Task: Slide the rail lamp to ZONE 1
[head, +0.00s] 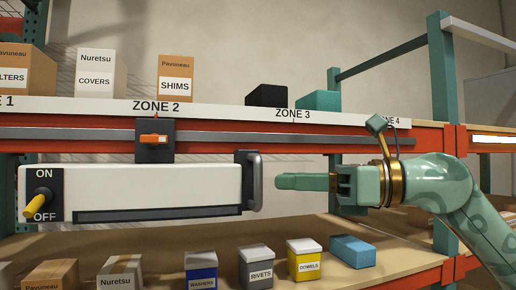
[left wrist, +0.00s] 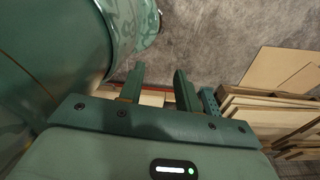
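The rail lamp (head: 150,187) is a long white box hung from the grey rail (head: 310,141) by a dark carriage with an orange latch (head: 154,140), below the ZONE 2 label. A dark upright handle (head: 256,182) is on its right end. A yellow lever (head: 36,204) on its left end points down toward OFF. The ZONE 1 label (head: 8,101) is cut off at the left edge. My right gripper (head: 278,181) points left, a little right of the handle and apart from it; its finger gap is hidden. My left gripper (left wrist: 158,80) is open and empty in the left wrist view.
Boxes stand on the upper shelf, including one marked SHIMS (head: 175,80). Several small boxes, including RIVETS (head: 256,268) and a blue one (head: 352,251), stand on the lower shelf. A green post (head: 440,70) rises at the right. Stacked boards (left wrist: 275,110) show in the left wrist view.

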